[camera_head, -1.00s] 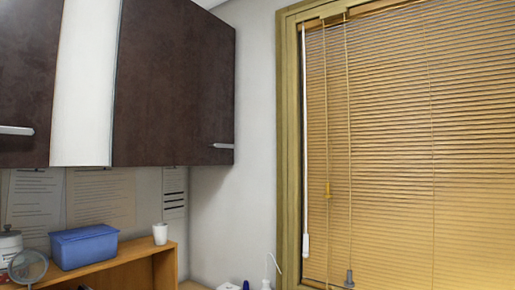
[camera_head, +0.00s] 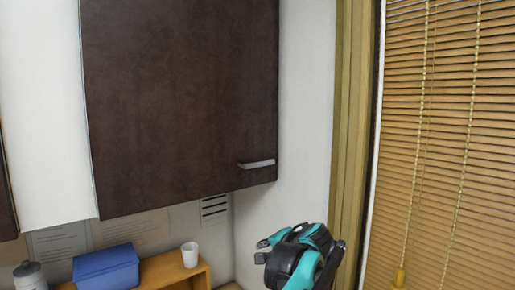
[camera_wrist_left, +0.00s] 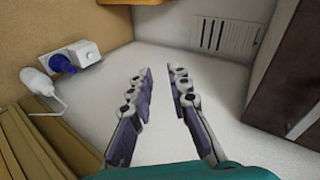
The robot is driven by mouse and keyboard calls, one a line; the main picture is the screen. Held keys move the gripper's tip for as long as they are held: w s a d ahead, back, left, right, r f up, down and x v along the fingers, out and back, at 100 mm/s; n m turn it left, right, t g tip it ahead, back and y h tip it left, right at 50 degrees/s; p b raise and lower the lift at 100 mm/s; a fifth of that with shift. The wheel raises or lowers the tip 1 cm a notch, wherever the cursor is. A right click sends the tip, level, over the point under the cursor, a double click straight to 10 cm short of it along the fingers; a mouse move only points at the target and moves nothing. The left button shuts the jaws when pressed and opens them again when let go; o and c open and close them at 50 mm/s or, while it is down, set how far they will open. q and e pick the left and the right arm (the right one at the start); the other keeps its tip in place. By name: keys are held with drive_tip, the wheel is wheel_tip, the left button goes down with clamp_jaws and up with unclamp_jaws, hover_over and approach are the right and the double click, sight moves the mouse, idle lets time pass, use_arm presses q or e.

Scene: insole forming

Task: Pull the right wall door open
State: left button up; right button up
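The right wall door (camera_head: 185,95) is a dark brown cabinet door high on the wall, and it looks shut. Its silver bar handle (camera_head: 256,164) sits near its lower right corner. In the left wrist view the dark door (camera_wrist_left: 295,65) is at the right, with the handle (camera_wrist_left: 305,124) at the right edge. My left gripper (camera_head: 262,250) is below the handle in the head view, apart from it. In the left wrist view the left gripper (camera_wrist_left: 160,76) has its two fingers apart with nothing between them. My right gripper is not in view.
A wooden shelf (camera_head: 160,270) below holds a blue box (camera_head: 106,267) and a white cup (camera_head: 190,255). A window frame (camera_head: 350,130) with blinds (camera_head: 440,150) is at the right. A white bottle (camera_wrist_left: 40,88) and a white box (camera_wrist_left: 85,52) show in the left wrist view.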

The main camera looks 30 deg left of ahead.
sight(257, 164)
use_arm(q)
drive_tip(key=w+a+r+y+p, duration=0.1)
drive_tip(key=w+r+y+p, duration=0.1)
drive_tip(key=w+r+p, duration=0.35)
drive_tip(key=w+a+r+m+y+p, duration=0.1)
drive_tip(key=w+a+r+p, duration=0.1)
drive_tip(key=r, duration=0.7)
drive_tip(key=w+a+r+y+p, duration=0.1)
drive_tip(key=w+r+y+p, duration=0.15)
drive_tip(key=r, duration=0.55)
drive_tip(key=shift+h, duration=0.35)
drive_tip(key=p+x, duration=0.2)
drive_tip(key=x, duration=0.6)
drive_tip(key=shift+w+a, duration=0.1)
drive_tip(key=shift+w, duration=0.2)
drive_tip(key=shift+c, duration=0.4)
clamp_jaws()
